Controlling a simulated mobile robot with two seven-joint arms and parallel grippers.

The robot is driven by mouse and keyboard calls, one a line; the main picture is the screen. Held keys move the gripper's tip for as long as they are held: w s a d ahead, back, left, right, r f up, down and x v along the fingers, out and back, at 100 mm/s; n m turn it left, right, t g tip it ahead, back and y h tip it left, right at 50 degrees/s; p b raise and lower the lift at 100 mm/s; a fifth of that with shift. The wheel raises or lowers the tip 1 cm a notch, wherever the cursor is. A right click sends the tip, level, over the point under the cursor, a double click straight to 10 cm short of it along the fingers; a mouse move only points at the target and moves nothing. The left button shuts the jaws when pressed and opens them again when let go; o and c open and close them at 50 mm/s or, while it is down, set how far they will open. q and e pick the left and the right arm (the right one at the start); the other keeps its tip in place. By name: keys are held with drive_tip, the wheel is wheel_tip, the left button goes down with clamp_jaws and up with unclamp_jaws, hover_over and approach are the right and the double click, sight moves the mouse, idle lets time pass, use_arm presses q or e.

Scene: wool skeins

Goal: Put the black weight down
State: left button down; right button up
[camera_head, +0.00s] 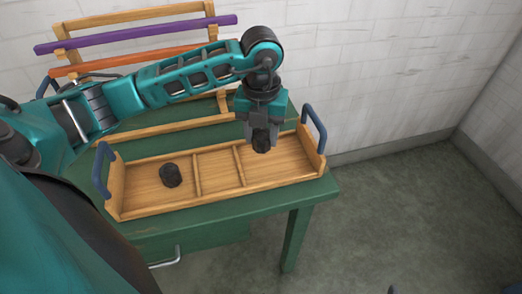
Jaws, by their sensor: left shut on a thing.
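My left gripper (261,138) points down and is shut on a black weight (261,147). The weight shows between and below the fingers, over the right compartment of the wooden tray (212,205). I cannot tell whether it touches the tray floor. A second black weight (171,176) stands in the tray's left compartment. The tray's middle compartment is empty. My right gripper is not in view.
The tray has blue handles (314,124) at both ends and lies on a green table (318,190). Behind it stands a wooden rack with a purple bar (140,34) and an orange bar (110,65). A white wall is behind.

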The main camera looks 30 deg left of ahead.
sight(262, 147)
use_arm(q)
drive_tip(key=shift+f+b, duration=0.45)
drive_tip(key=shift+f, duration=2.15)
drive_tip(key=shift+f, duration=0.15)
drive_tip(key=c, duration=0.6)
unclamp_jaws()
drive_tip(key=shift+o, duration=0.2)
drive_tip(key=shift+r, duration=0.5)
wheel_tip(262, 147, up, 11)
drive_tip(key=shift+s+r+p, duration=0.15)
drive_tip(key=shift+p, duration=1.05)
drive_tip(key=shift+d, duration=0.1)
